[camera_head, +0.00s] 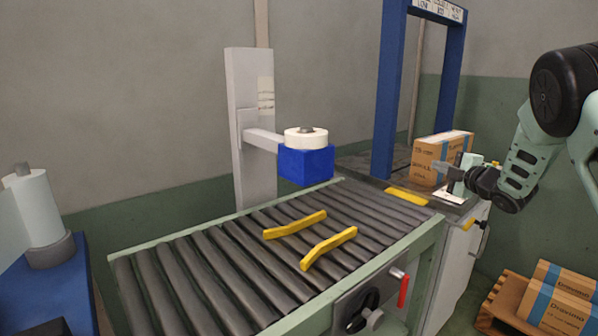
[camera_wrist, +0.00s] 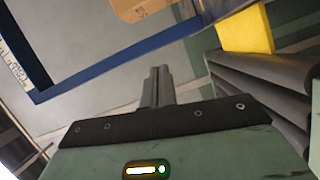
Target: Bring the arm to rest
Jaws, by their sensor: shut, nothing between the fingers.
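My gripper (camera_head: 441,165) is at the right of the head view, at the end of my green and black arm. Its fingers point left, just in front of a cardboard box (camera_head: 427,160) with blue stripes. In the wrist view my gripper (camera_wrist: 158,72) has its two fingers together with nothing between them. The box (camera_wrist: 135,8) shows at the top of the wrist view, apart from the fingers there. Whether the gripper touches the box cannot be told from the head view.
A roller conveyor (camera_head: 205,262) with two yellow guides (camera_head: 328,248) runs across the middle. A blue frame (camera_head: 389,95) stands over its far end. A blue labeller head (camera_head: 306,165) hangs above the rollers. Boxes (camera_head: 556,301) sit on a wooden pallet (camera_head: 503,300) at lower right.

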